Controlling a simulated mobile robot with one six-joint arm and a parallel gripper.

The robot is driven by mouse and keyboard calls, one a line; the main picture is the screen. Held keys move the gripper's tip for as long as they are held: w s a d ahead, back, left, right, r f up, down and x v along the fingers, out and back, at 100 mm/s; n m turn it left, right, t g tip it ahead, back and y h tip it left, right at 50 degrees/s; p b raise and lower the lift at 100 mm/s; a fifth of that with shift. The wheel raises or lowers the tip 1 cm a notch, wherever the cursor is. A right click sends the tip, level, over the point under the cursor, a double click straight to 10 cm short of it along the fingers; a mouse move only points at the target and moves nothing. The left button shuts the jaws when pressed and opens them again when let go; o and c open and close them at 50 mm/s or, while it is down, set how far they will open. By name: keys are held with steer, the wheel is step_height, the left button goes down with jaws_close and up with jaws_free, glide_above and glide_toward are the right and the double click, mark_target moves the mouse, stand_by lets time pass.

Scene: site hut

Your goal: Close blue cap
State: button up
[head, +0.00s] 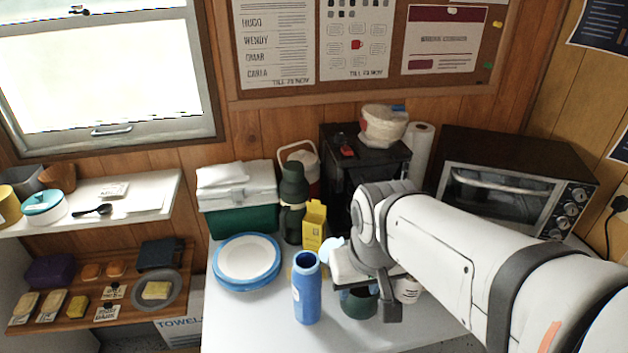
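A tall blue bottle (307,297) stands upright on the white table, left of my arm. Its top looks open, with a dark rim.
A yellow carton (314,226) and a dark green flask (293,203) stand behind the bottle. Blue-rimmed plates (247,261) lie to its left. A dark green cup (358,303) and a white labelled jar (407,290) stand close around my gripper. The table's front left is clear.

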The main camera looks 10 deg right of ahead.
steer(key=w+d+r+n+g+y+p, duration=0.1)
steer(key=w+d+r+n+y+p, duration=0.2)
steer(key=w+n, duration=0.5)
steer(key=w+d+r+n+g+y+p, duration=0.2)
steer(key=w+n+p, duration=0.35)
steer(key=n, duration=0.45)
steer(key=x, duration=0.6)
steer(key=shift+w+a+f+h, duration=0.3)
steer(key=shift+w, duration=0.05)
steer(key=shift+c, duration=0.2)
